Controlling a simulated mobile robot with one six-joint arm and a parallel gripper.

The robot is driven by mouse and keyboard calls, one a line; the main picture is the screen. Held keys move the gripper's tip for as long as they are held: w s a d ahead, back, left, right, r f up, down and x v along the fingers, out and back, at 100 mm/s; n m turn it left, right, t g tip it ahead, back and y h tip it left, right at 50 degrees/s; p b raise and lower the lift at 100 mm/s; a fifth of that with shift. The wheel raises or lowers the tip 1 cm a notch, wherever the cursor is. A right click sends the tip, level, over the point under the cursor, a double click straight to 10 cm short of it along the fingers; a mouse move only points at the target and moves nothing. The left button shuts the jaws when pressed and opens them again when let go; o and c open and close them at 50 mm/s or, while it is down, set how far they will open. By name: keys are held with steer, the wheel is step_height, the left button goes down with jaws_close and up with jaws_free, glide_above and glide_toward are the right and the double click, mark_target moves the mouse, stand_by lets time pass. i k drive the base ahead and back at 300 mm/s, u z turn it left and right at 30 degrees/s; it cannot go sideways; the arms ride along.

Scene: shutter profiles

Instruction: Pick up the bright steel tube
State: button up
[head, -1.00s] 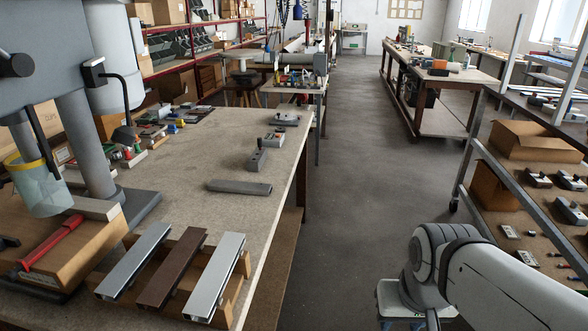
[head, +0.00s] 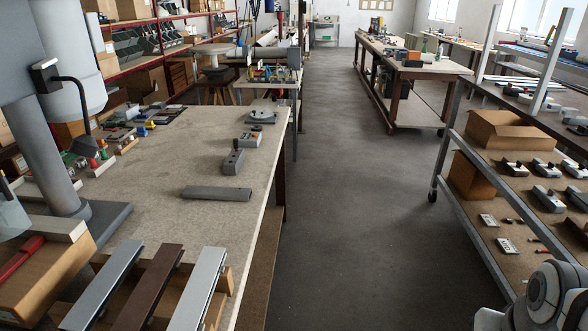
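Three long profiles lie side by side on a wooden rack at the lower left of the head view. The right one is bright silver (head: 200,291), the middle one is dark brown (head: 150,290), and the left one is grey metal (head: 103,290). Their near ends run close to or past the bottom edge of the picture. I cannot tell for sure which one is the bright steel tube; the right one looks brightest. Part of my arm shows at the lower right corner, far from the profiles. My gripper is out of view.
A flat grey bar (head: 216,193) and a small grey block (head: 233,162) lie further back on the workbench (head: 200,220). A machine column stands left of the rack. The floor aisle (head: 345,220) is clear; a shelf cart (head: 470,225) stands at the right.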

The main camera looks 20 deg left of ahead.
mark_target(230, 194)
steer(key=i, duration=2.75)
steer(key=u, duration=3.1)
steer(key=i, duration=1)
steer(key=u, duration=0.05)
